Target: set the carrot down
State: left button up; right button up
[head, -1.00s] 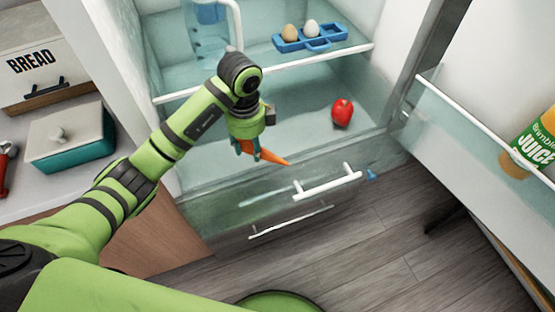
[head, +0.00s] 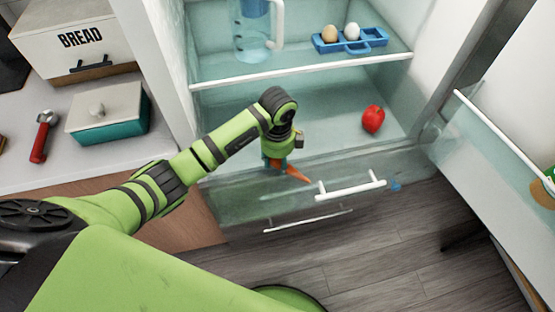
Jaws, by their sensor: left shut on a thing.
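The orange carrot (head: 293,173) is held in my left gripper (head: 277,162), which is shut on it. The gripper points down at the front of the open fridge, near the front edge of the lower glass shelf (head: 320,126) and above the drawer. The carrot's tip points right and down. Its other end is hidden by the gripper. I cannot tell whether the carrot touches the surface under it. My right gripper is not in view.
A red pepper or apple (head: 373,119) sits on the lower shelf to the right. A blue egg holder (head: 350,41) and a jug (head: 254,40) stand on the upper shelf. The drawer handle (head: 351,189) sticks out in front. The open fridge door (head: 510,140) is at right.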

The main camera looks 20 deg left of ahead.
aim_at(277, 162)
pick_arm(q)
jog(key=o, duration=1.2)
jog(key=shift+c, duration=0.2)
notch_tip(277, 162, up, 12)
jog(key=shift+r, duration=0.15)
